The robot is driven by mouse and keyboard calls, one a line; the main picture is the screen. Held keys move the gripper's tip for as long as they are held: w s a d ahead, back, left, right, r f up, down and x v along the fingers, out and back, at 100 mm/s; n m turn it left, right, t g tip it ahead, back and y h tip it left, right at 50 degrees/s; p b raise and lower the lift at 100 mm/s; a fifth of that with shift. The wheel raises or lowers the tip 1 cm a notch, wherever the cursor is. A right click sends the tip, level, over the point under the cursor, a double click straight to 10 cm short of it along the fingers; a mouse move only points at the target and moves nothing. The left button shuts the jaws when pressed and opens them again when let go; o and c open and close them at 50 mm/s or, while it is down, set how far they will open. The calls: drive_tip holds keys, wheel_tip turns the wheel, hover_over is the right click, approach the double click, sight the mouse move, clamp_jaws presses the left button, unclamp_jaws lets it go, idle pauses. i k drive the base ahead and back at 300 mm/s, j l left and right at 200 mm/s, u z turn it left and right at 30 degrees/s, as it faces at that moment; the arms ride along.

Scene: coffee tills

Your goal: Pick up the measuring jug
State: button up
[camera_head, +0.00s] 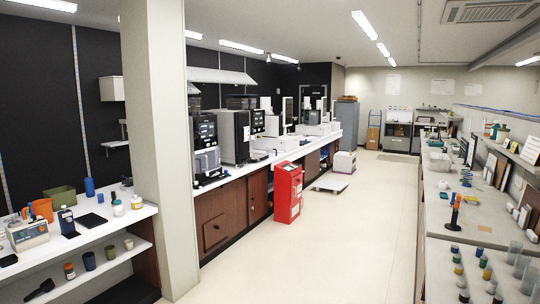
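An orange jug-like container (41,210) stands on the white counter at the far left. It seems to have a handle on its left side, and its lower part is partly hidden by the device in front. I see no measuring marks on it, so I cannot tell for sure that it is the measuring jug. Several clear cylinders (516,252) stand on the right counter; they look like tumblers or beakers, and I see no handles. My gripper is not in view.
A square pillar (160,150) stands between the left counter (75,247) and the coffee-machine counter. A red cabinet (288,192) and a low white platform (332,183) stand on the floor. The pale floor (340,240) between the counters is clear.

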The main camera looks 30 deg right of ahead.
sight(269, 150)
drive_tip(key=i+j, duration=0.15)
drive_tip(key=i, duration=0.35)
drive_tip(key=i+j, duration=0.15)
drive_tip(key=i, duration=0.35)
drive_tip(key=i+l+z, duration=0.1)
drive_tip(key=i+z, duration=0.6)
drive_tip(key=z, duration=0.15)
drive_tip(key=i+j+z, duration=0.1)
drive_tip(key=i+z, duration=0.35)
drive_tip(key=i+l+z, duration=0.15)
drive_tip(key=i+z, duration=0.2)
drive_tip(key=i, duration=0.3)
drive_tip(key=i+z, duration=0.35)
drive_tip(key=i, duration=0.3)
drive_tip(key=i+u, duration=0.2)
drive_tip(key=i, duration=0.5)
drive_tip(key=i+l+u, duration=0.2)
drive_tip(key=i, duration=0.55)
drive_tip(key=i+u, duration=0.35)
drive_tip(key=i, duration=2.7)
drive_tip(key=i+u, duration=0.35)
drive_tip(key=i+l+u, duration=0.1)
drive_tip(key=i+u, duration=0.25)
drive_tip(key=i, duration=0.25)
drive_tip(key=i+l+u, duration=0.2)
drive_tip(key=i+u, duration=0.2)
drive_tip(key=i, duration=0.05)
